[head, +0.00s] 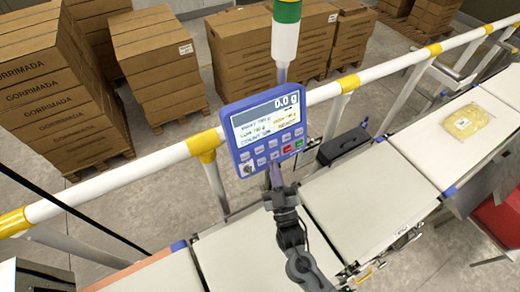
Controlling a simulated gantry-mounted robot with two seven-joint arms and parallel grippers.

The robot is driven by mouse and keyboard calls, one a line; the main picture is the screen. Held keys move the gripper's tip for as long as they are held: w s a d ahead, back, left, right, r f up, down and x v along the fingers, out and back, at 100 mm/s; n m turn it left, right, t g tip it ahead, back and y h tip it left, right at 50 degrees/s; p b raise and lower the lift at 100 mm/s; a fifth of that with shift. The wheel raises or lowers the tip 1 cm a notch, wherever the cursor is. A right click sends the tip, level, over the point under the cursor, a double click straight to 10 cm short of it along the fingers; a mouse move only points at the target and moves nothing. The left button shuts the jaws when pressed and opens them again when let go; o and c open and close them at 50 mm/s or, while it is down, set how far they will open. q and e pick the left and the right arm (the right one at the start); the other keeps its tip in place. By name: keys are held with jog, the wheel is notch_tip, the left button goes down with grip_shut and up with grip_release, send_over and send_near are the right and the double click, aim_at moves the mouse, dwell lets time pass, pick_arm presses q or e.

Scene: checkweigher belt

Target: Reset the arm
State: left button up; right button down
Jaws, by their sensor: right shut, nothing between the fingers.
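My right arm reaches up from the bottom middle of the head view. Its gripper (275,178) is shut and empty, just below the lower edge of the blue control panel (266,127). I cannot tell whether the fingertips touch the panel. The panel's screen reads 0.0 g, and a keypad with a red and a green button sits under it. My left gripper is not in view.
A yellow bag (466,123) lies on the right belt (415,150). The middle belts (355,205) are bare. A white and yellow rail (130,178) runs behind, with stacked cartons (155,60) beyond. A red bin (500,218) stands at right.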

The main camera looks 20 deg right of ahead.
jog(key=s+d+f+m+g, duration=0.1)
jog(key=s+d+f+g, duration=0.1)
jog(key=s+f+g, duration=0.4)
jog(key=s+d+f+m+g+y, duration=0.1)
jog(key=s+d+f+g, duration=0.1)
jog(key=s+g, duration=0.7)
jog(key=s+d+f+g, duration=0.2)
jog(key=s+f+g, duration=0.25)
jog(key=s, duration=0.55)
notch_tip(320, 180, up, 15)
jog(key=p, duration=1.4)
jog(key=shift+a+r+p, duration=0.15)
jog(key=shift+p, duration=0.15)
dwell(2.1)
